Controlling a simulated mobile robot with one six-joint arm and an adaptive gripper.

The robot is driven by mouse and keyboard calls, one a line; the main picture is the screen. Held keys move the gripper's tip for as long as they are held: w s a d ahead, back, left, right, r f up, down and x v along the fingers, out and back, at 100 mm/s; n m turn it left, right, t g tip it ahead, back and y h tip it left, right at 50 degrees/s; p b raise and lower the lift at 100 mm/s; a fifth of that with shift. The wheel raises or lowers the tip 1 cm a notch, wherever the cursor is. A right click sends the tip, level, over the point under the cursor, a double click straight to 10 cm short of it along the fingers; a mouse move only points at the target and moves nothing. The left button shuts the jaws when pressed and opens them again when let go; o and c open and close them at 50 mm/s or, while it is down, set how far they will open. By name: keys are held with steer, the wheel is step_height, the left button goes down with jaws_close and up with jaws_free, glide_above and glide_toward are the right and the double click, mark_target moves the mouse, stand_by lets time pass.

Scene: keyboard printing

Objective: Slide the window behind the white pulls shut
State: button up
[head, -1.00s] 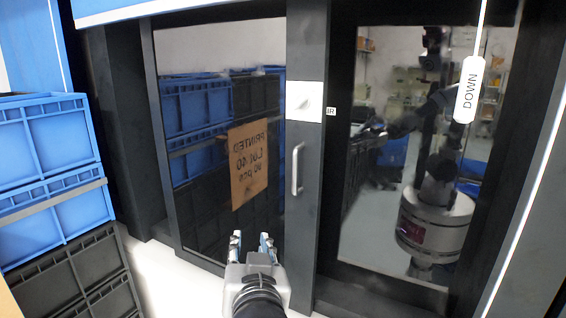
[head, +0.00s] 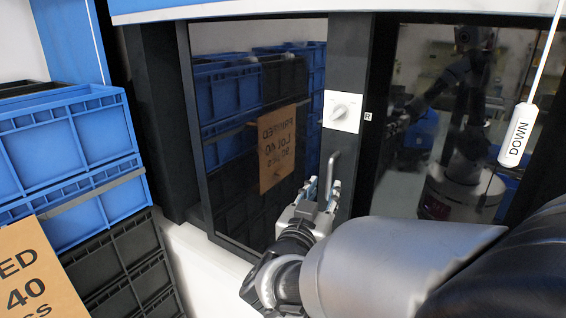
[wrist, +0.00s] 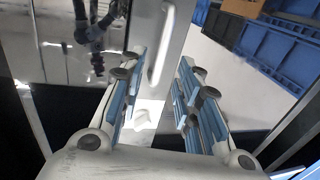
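A white pull (head: 518,135) marked "DOWN" hangs on a light cord at the right in the head view. Behind it is a dark glass pane (head: 405,85) with reflections. To its left is a second framed pane (head: 228,190), reflecting crates and a paper sign. The dark upright between them bears a grey bar handle (head: 332,178), which also shows in the wrist view (wrist: 161,45). My gripper (head: 320,190) is at the handle's lower part. In the wrist view its fingers (wrist: 163,66) are open, one on each side of the handle, with gaps visible. I cannot tell how far the window stands open.
A white plate with a knob (head: 342,111) sits on the upright just above the handle. Stacked blue crates (head: 70,150) and black crates (head: 125,265) stand at the left, with a brown paper sign (head: 35,275) in front. A pale ledge (head: 205,250) runs below the left pane.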

mark_target(329, 179)
steer(key=p+x, duration=0.1)
steer(key=x, duration=0.6)
steer(key=shift+w, duration=0.15)
steer(key=shift+c, duration=0.3)
jaws_close()
